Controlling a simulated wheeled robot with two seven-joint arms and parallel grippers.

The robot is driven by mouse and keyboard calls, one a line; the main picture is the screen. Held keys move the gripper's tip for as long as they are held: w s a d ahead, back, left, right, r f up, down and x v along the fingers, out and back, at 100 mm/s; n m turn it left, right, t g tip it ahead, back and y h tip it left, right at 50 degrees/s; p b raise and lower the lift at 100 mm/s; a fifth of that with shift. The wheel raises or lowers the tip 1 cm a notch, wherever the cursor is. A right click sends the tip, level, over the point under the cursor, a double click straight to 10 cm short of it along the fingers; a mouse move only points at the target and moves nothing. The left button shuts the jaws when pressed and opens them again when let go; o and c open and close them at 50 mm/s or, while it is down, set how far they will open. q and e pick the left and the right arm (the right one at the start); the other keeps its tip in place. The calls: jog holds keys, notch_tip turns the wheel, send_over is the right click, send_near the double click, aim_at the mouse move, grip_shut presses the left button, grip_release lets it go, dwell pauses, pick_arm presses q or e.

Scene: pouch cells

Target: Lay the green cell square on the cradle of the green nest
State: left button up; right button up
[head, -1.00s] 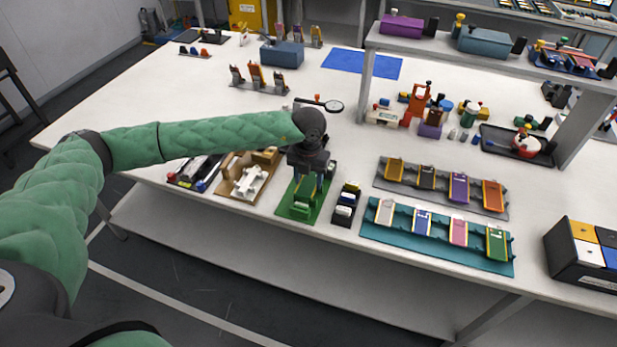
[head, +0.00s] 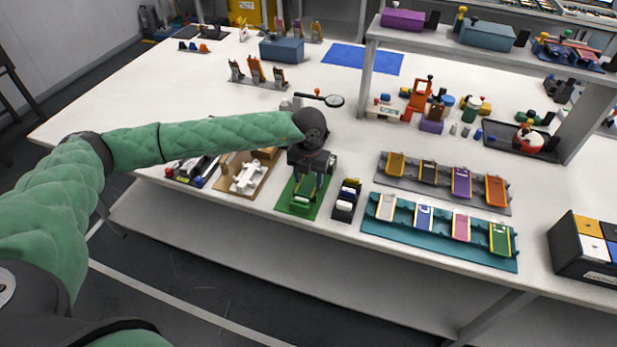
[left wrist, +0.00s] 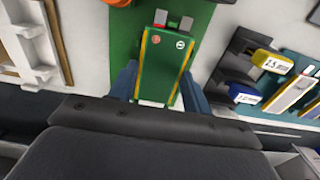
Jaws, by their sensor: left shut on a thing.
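My left gripper (head: 308,190) is over the green nest (head: 297,208) near the table's front edge. In the left wrist view its fingers (left wrist: 160,88) are shut on the sides of a green cell (left wrist: 163,65) with yellow edge strips, two grey tabs and two round marks. The nest's green plate (left wrist: 125,45) shows behind the cell. The cradle is mostly hidden by the cell and gripper, so I cannot tell whether the cell touches it. My right gripper is not in view.
A brown tray with white parts (head: 247,178) lies left of the nest. A black holder (head: 345,203) stands close to its right. Beyond that is a teal rack (head: 440,240) of several cells, one green (head: 500,240). A magnifier (head: 333,100) lies behind the arm.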

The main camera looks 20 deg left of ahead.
aim_at(308, 183)
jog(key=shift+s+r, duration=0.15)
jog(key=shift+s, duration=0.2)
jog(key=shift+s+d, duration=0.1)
pick_arm(q)
jog(key=o, duration=1)
jog(key=shift+r, duration=1.1)
jog(key=shift+r+p, duration=0.7)
jog(key=shift+r, duration=1.65)
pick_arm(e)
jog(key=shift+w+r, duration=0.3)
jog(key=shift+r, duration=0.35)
